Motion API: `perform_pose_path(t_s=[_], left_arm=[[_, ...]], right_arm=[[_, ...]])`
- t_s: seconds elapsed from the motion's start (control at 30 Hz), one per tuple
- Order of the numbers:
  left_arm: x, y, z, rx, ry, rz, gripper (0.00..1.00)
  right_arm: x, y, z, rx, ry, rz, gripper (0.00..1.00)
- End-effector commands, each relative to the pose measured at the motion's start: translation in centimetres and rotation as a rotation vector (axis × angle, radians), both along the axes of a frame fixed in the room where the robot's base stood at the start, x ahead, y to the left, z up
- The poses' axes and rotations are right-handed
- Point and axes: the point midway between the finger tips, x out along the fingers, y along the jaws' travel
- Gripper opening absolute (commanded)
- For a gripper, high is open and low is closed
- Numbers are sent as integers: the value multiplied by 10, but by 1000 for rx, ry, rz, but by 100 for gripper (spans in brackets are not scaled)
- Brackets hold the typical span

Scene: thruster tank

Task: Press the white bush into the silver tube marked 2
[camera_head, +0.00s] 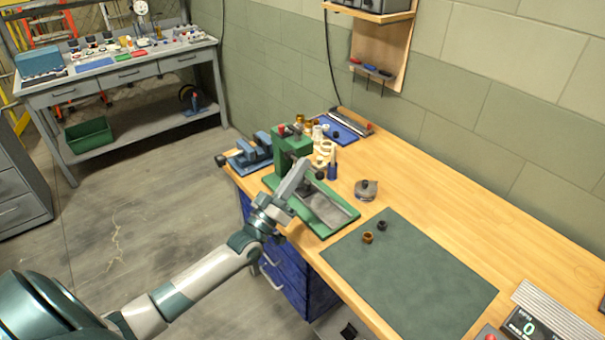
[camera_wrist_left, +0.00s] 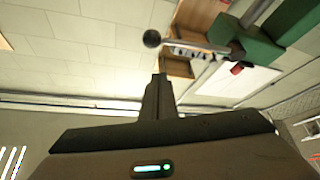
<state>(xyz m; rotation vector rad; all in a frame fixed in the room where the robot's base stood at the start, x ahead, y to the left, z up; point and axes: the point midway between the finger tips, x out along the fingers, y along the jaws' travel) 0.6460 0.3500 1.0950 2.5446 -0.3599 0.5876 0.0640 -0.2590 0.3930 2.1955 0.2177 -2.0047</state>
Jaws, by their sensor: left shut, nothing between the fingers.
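The green arbor press (camera_head: 291,146) stands on a green base at the bench's left end. Its lever ends in a black ball knob (camera_wrist_left: 152,38), beside and apart from my left fingertips in the picture. My left gripper (camera_head: 304,168) is in front of the press; its fingers (camera_wrist_left: 161,82) are shut and empty. Several small white or cream pieces (camera_head: 325,147) stand behind the press. I cannot tell which is the white bush. I cannot make out the silver tube marked 2; my gripper hides part of the press. My right gripper is out of view.
A blue vise (camera_head: 250,153) is left of the press. A round metal piece (camera_head: 366,190) stands right of it. A green mat (camera_head: 410,275) holds a brass ring (camera_head: 367,238) and a dark ring (camera_head: 382,225). The bench behind the mat is clear.

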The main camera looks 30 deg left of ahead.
Motion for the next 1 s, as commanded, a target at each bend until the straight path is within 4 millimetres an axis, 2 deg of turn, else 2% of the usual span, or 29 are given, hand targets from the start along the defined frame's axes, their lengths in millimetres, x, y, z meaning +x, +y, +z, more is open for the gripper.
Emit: perform_pose_path(t_s=[0.03,0.3,0.5,0.7,1.0], left_arm=[[-9,0,-14,0,5,-1,0],[-48,8,-33,0,2,0,0],[-70,11,-41,0,1,1,0],[-78,12,-43,0,-1,0,0],[-78,13,-43,0,-1,0,0]], right_arm=[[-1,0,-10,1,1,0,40],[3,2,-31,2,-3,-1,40],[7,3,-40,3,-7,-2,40],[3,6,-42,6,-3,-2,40],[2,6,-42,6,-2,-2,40]])
